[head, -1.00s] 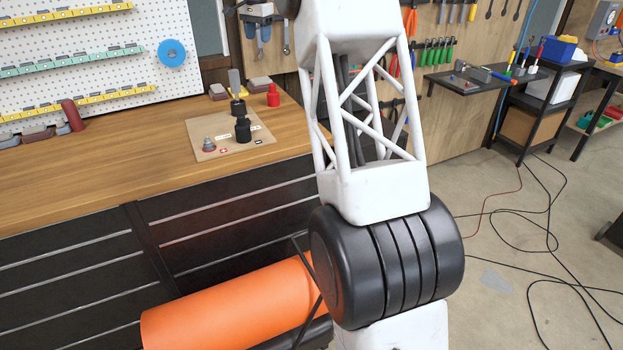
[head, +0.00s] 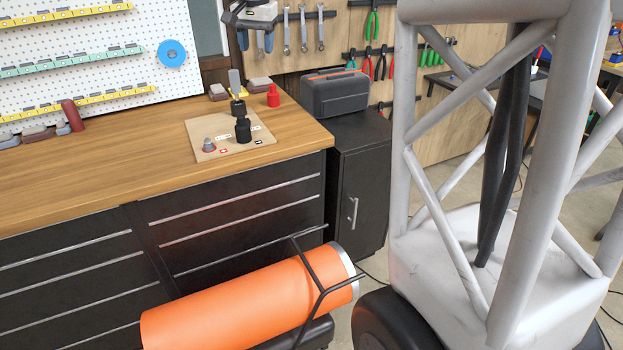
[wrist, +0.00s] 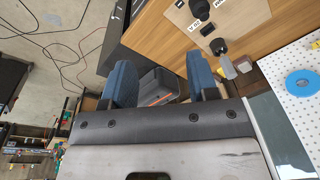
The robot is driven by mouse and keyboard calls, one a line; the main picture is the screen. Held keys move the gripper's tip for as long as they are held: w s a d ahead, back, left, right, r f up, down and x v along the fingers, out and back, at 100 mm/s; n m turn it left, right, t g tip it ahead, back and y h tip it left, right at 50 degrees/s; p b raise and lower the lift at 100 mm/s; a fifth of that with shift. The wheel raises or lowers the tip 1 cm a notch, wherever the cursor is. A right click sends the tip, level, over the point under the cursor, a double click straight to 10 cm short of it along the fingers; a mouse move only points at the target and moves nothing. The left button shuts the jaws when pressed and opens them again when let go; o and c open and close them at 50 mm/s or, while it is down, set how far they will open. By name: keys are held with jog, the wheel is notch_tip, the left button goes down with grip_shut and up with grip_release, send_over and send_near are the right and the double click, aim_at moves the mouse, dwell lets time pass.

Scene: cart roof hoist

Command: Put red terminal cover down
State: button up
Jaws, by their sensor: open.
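The red terminal cover (head: 273,96) stands upright on the wooden bench top, just behind the tan board, with nothing holding it. The tan board (head: 208,126) carries a bare grey terminal with a reddish base (head: 209,145) beside a red label, and a black cover (head: 243,131). My gripper (head: 256,46) is at the top of the head view, pointing down, apart from the red cover. In the wrist view its blue fingers (wrist: 160,88) are spread with nothing between them. The red cover does not show in the wrist view.
A grey toolbox (head: 335,94) sits on a dark cabinet right of the bench. An orange cylinder (head: 240,305) lies in front.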

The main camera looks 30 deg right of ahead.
jog(key=s+a+f+n, duration=0.2)
jog(key=s+f, duration=0.4)
jog(key=s, duration=0.8)
jog(key=s+a+f+n, duration=0.2)
jog(key=s+f, duration=0.4)
jog(key=s, duration=0.9)
jog(key=s+a+f+n+t, duration=0.1)
jog(key=s+a+f+n, duration=0.2)
jog(key=s, duration=1.2)
notch_tip(320, 180, down, 3)
jog(key=shift+s+f, duration=0.1)
jog(key=shift+s, duration=0.1)
